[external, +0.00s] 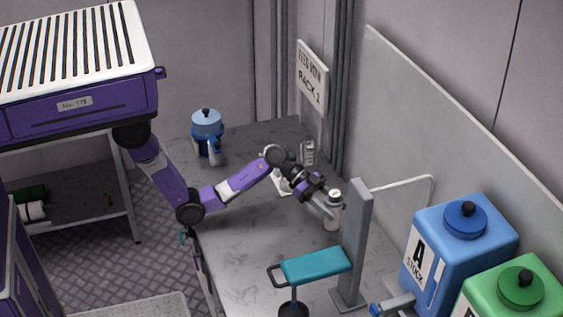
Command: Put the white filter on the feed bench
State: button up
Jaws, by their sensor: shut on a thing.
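My gripper (325,203) is over the right part of the grey bench (240,235), reaching in from the left. It is shut on a small white cylinder with a grey top (333,213), which looks like the white filter. The cylinder is upright, just left of a grey post. I cannot tell whether its base touches the bench. Part of it is hidden by the gripper fingers.
A blue lidded container (207,125) stands at the far left. A grey ribbed cylinder (308,152) stands behind my arm. A teal-topped piece (315,266) and the grey post (355,240) stand in front. Blue (455,250) and green (515,295) tanks are at right. The bench's left-front is clear.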

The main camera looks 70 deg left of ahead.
jog(key=shift+f, duration=2.25)
jog(key=shift+f, duration=0.15)
jog(key=o, duration=1.4)
jog(key=shift+r, duration=0.3)
jog(key=b+v, duration=0.1)
jog(key=v, duration=1.1)
